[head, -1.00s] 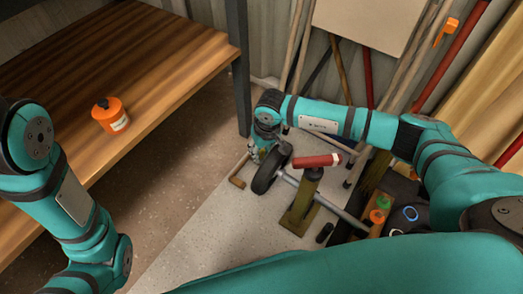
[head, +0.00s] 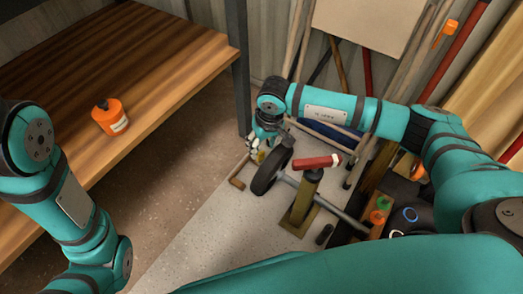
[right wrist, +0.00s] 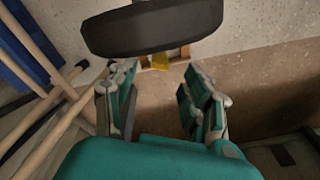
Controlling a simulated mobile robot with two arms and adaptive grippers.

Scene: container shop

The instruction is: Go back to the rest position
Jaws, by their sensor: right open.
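My right gripper (head: 257,150) is at the far end of my right arm in the head view, low beside a black wheel (head: 271,171). In the right wrist view the gripper (right wrist: 157,85) is open, with nothing visible between its fingers. The wheel (right wrist: 150,28) shows just beyond the fingertips there, and a small yellow piece (right wrist: 160,60) lies behind the gap. My left arm is at the left of the head view, but its gripper is outside the picture.
A wooden bench (head: 160,65) at the left holds an orange bottle (head: 110,117). Poles (head: 340,75) lean on the back wall. A dark box with orange and green items (head: 378,210) is at the right. The floor between bench and wheel is clear.

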